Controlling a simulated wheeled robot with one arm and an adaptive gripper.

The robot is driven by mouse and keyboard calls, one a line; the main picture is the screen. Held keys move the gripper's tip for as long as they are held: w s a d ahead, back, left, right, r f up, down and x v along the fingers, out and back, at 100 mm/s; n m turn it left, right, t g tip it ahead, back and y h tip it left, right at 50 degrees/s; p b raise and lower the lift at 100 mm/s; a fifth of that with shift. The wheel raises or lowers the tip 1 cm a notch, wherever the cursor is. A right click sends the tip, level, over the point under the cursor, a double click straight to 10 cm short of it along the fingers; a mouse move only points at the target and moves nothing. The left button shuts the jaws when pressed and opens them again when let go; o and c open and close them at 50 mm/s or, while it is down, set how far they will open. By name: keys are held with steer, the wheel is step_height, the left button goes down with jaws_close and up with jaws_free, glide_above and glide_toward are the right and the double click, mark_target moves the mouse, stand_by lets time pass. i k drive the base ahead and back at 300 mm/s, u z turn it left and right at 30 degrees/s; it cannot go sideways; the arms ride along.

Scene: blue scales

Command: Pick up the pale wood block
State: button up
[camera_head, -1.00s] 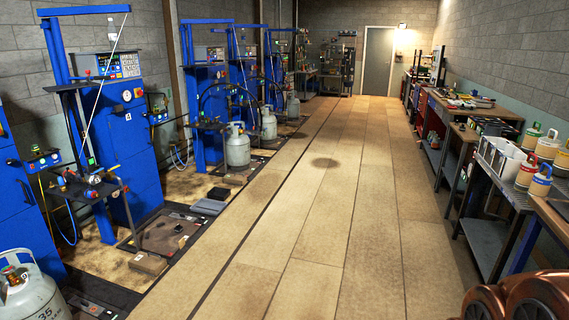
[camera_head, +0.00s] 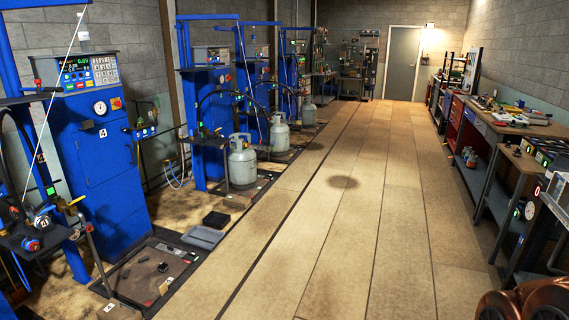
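I cannot make out a block that is clearly the pale wood block. Two small brownish blocks lie low by the scales on the left: one (camera_head: 118,311) at the bottom edge by the nearest scale platform, and one (camera_head: 237,201) farther back near a gas cylinder. Whether either is pale wood I cannot tell. My gripper is not in view; rounded copper-coloured parts at the bottom right corner look like part of my arm.
Blue filling scales (camera_head: 100,165) line the left wall, with grey gas cylinders (camera_head: 242,165) on some platforms. Workbenches (camera_head: 500,125) with tools line the right wall. The plank floor (camera_head: 360,220) between is clear to the grey door (camera_head: 403,63).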

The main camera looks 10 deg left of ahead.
mark_target(164, 288)
steer(key=u, duration=0.2)
steer(key=i, duration=1.8)
steer(key=u, duration=1.2)
steer(key=i, duration=1.25)
steer(key=u, duration=1.55)
steer(key=i, duration=0.8)
steer(key=u, duration=0.3)
